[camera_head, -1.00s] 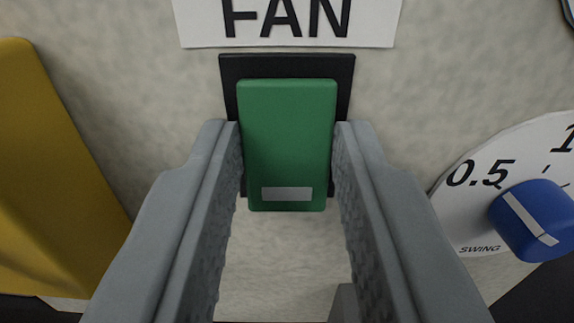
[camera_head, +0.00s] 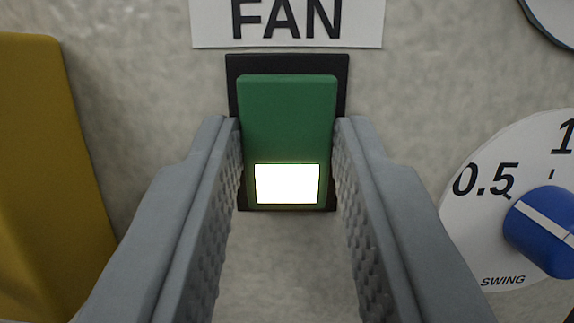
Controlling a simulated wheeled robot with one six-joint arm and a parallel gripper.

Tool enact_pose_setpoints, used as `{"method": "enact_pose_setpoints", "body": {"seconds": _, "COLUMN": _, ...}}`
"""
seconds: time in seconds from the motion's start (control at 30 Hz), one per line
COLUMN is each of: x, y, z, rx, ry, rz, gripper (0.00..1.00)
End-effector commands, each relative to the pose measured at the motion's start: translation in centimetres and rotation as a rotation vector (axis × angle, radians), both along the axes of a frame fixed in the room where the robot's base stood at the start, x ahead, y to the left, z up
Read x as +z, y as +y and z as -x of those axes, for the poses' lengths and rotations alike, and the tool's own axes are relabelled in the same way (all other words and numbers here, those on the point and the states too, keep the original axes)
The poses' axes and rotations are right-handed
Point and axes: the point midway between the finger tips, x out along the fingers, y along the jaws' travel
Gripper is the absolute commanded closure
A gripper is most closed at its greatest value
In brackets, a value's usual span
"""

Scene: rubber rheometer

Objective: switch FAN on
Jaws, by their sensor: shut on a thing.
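The green FAN switch (camera_head: 288,125) sits in a black frame (camera_head: 287,63) on the panel, below the white FAN label (camera_head: 287,22). The window (camera_head: 287,184) near its lower edge glows bright white. My gripper (camera_head: 287,135) is shut on the green switch, with one grey finger at its left side and one at its right. The fingers hide parts of the frame's sides.
A yellow part (camera_head: 45,180) stands close on the left. On the right is a blue knob (camera_head: 545,235) on a white SWING dial (camera_head: 475,225). A dark-rimmed round part (camera_head: 555,18) shows at the top right. Bare panel lies between them.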

Motion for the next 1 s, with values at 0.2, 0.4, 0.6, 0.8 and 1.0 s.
{"method": "enact_pose_setpoints", "body": {"seconds": 0.2, "x": 0.0, "y": 0.0, "z": 0.0, "rx": 0.0, "ry": 0.0, "rz": 0.0, "gripper": 0.65}}
{"method": "enact_pose_setpoints", "body": {"seconds": 0.4, "x": 0.0, "y": 0.0, "z": 0.0, "rx": 0.0, "ry": 0.001, "rz": 0.0, "gripper": 0.51}}
{"method": "enact_pose_setpoints", "body": {"seconds": 0.6, "x": -0.1, "y": 0.0, "z": 0.2, "rx": 0.0, "ry": 0.001, "rz": 0.0, "gripper": 0.51}}
{"method": "enact_pose_setpoints", "body": {"seconds": 0.8, "x": -0.6, "y": 0.0, "z": 2.2, "rx": 0.0, "ry": 0.002, "rz": 0.0, "gripper": 0.51}}
{"method": "enact_pose_setpoints", "body": {"seconds": 1.0, "x": -1.7, "y": 0.0, "z": 5.9, "rx": 0.0, "ry": 0.002, "rz": 0.0, "gripper": 0.51}}
